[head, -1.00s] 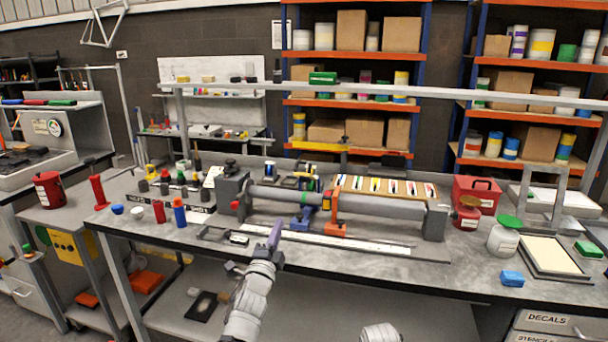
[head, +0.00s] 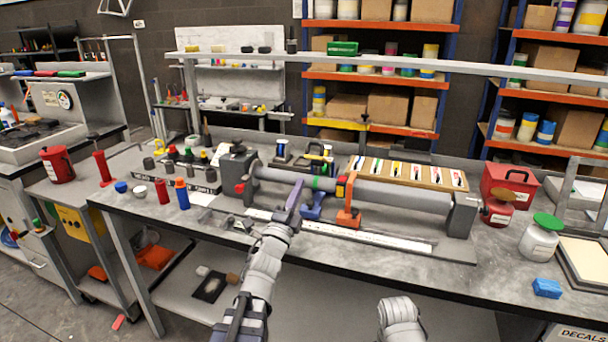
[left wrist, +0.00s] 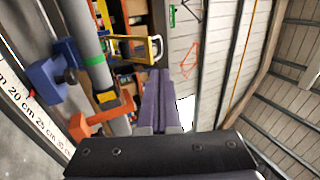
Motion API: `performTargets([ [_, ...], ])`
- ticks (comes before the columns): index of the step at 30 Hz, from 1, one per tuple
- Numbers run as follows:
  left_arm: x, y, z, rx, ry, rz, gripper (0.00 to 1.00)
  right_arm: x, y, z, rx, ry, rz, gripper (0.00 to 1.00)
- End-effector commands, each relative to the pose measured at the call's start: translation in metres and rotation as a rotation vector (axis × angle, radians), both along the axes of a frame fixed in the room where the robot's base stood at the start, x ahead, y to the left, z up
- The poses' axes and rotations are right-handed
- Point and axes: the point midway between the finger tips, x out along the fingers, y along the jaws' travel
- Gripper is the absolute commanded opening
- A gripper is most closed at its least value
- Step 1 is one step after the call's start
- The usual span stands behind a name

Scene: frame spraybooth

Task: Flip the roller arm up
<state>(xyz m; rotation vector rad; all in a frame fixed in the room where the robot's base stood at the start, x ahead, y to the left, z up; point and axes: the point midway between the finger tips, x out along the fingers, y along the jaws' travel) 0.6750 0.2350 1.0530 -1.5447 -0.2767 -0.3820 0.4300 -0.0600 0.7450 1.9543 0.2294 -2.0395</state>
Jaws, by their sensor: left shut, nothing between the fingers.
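A long grey tube (head: 395,195) lies across the bench fixture, between a dark left block (head: 237,168) and a grey right end block (head: 463,215). A blue support (head: 312,207) and an orange support (head: 349,216) stand along it; both also show in the left wrist view (left wrist: 48,82) (left wrist: 92,122). My left gripper (head: 295,190) has purple fingers, shut and empty, overlapping the tube in the head view. Whether they touch it I cannot tell. My right gripper is out of view.
A white ruler (head: 370,237) runs along the fixture's front. Red and blue bottles (head: 182,193) stand at left. A colour-strip board (head: 408,172) lies behind the tube. A red box (head: 508,187) and a green-lidded jar (head: 541,235) stand at right. An overhead rail (head: 400,62) crosses above.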

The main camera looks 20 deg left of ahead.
Motion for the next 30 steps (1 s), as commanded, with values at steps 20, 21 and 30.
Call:
performTargets([
  [20, 0.108, -0.007, 0.049, 0.000, 0.001, 0.000, 0.00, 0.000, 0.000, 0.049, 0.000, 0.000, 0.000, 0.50],
  [21, 0.110, -0.007, 0.050, -0.001, 0.001, 0.000, 0.00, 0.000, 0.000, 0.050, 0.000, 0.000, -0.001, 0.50],
  [30, 0.113, -0.008, 0.050, -0.001, 0.001, 0.000, 0.00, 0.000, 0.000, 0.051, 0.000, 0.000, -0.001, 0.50],
])
